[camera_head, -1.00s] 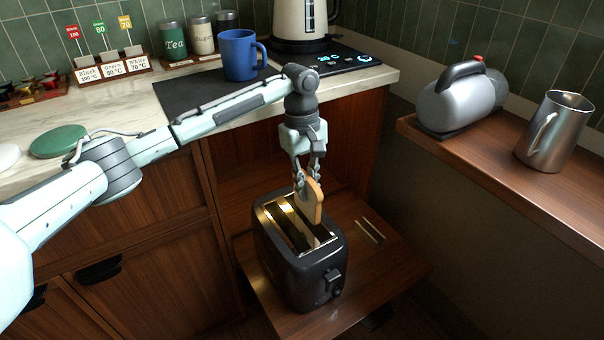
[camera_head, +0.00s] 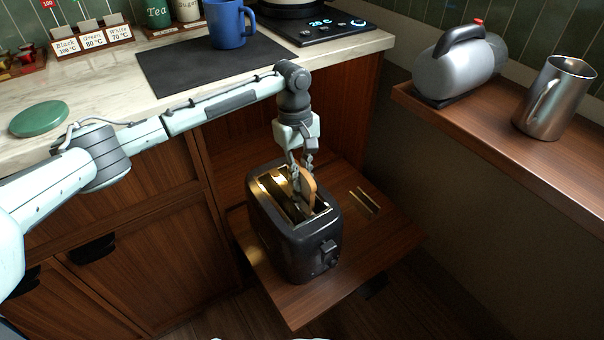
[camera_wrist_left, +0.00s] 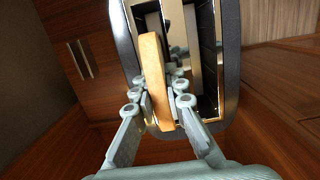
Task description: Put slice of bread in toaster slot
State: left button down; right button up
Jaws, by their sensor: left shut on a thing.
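The dark toaster (camera_head: 290,247) stands on a pull-out wooden shelf, its two long slots facing up. My left gripper (camera_head: 301,178) points down over the toaster and is shut on the slice of bread (camera_head: 309,186). The slice is upright, at the toaster's right-hand slot in the head view; its lower part is hidden there, so I cannot tell how deep it sits. In the left wrist view the bread (camera_wrist_left: 156,82) is edge-on between the fingers (camera_wrist_left: 158,92), along the slot opening of the toaster (camera_wrist_left: 230,70). My right gripper is not in view.
The wooden shelf (camera_head: 370,236) has bare room right of the toaster, around two short brass-coloured strips (camera_head: 364,200). A blue mug (camera_head: 228,27) stands on the dark counter mat. A silver kettle-like appliance (camera_head: 452,72) and a metal pitcher (camera_head: 553,100) stand on the right ledge.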

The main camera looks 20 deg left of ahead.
pick_arm(q)
jog(key=c, duration=1.5)
grip_release()
jog(key=r, duration=0.4)
jog(key=a+r, duration=0.1)
jog(key=r, duration=0.3)
jog(key=w+r, duration=0.1)
jog(key=r, duration=0.3)
jog(key=shift+a, duration=0.15)
jog(key=shift+s+f, duration=0.1)
